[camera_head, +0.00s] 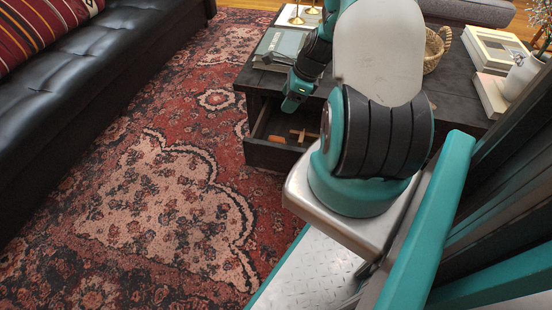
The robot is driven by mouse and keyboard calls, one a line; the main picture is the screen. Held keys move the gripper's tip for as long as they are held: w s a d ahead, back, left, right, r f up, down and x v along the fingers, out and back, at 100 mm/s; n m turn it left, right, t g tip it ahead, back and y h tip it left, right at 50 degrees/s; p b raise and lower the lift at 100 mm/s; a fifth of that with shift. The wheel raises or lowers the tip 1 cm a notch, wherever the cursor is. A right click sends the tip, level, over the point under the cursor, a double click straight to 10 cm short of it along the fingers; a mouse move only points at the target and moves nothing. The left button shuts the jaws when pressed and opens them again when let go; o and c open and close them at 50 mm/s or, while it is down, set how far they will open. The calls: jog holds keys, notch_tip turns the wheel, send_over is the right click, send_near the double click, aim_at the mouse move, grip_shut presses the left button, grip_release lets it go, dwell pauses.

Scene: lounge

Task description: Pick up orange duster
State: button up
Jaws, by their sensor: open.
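A small orange object (277,139), which looks like the orange duster, lies in the open dark drawer (262,154) of the coffee table. A tan wooden piece (303,134) lies just right of it in the same drawer; I cannot tell whether they touch. My gripper (291,106) hangs above the drawer, beyond and slightly right of the orange object. It points downward and is apart from it. The gripper is open, and I see nothing between its fingers. My own arm hides the drawer's right part.
The dark coffee table (262,79) carries books (281,46), a wicker basket (434,52), a white vase (521,76) and more books (491,94). A black leather sofa (95,75) stands at left. The patterned rug (150,200) between them is clear.

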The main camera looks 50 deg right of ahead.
jog(key=m, duration=0.2)
send_near(277, 138)
jog(key=b+x, duration=0.1)
jog(key=b, duration=0.1)
jog(key=b+x, duration=0.1)
jog(key=x, duration=0.1)
jog(key=b+x, duration=0.1)
jog(key=b, duration=0.1)
jog(key=shift+s+a+f+b, duration=0.2)
jog(key=shift+a+f+b, duration=0.05)
jog(key=shift+f+b, duration=0.1)
jog(key=b+x, duration=0.1)
jog(key=x, duration=0.1)
jog(key=b+x, duration=0.1)
jog(key=x, duration=0.1)
jog(key=b+x, duration=0.1)
jog(key=x, duration=0.1)
jog(key=shift+w+d+r, duration=0.1)
jog(key=shift+w+d, duration=0.05)
jog(key=shift+w, duration=0.1)
jog(key=shift+r, duration=0.1)
jog(key=c, duration=0.7)
